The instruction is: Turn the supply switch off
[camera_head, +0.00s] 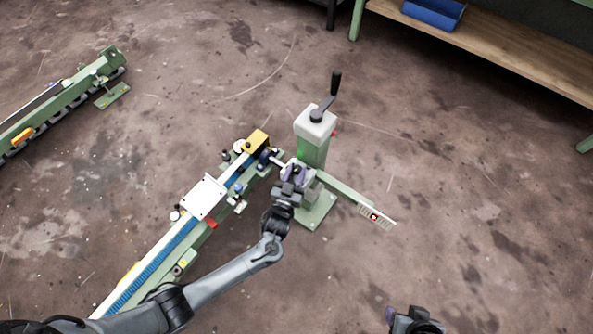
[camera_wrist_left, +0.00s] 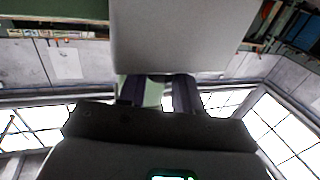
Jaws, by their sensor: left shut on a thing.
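A green post with a light grey head (camera_head: 317,122) stands on the floor in the middle of the head view. A black crank handle (camera_head: 335,84) rises from its top, and a small red part shows on its right side. My left gripper (camera_head: 293,172) is at the post's front, below the head, shut on a part that its fingers mostly hide. In the left wrist view, its dark fingers (camera_wrist_left: 157,92) have a pale green surface between them, below a large grey block (camera_wrist_left: 180,38). I cannot tell which part is the supply switch. My right gripper (camera_head: 405,319) is at the bottom edge, partly cut off.
A long green machine bed with a blue strip (camera_head: 150,273) and a white plate (camera_head: 204,197) runs beside my left arm. A green bar with a red button (camera_head: 374,216) extends right of the post. A bench (camera_head: 490,50) stands at upper right. The floor at right is clear.

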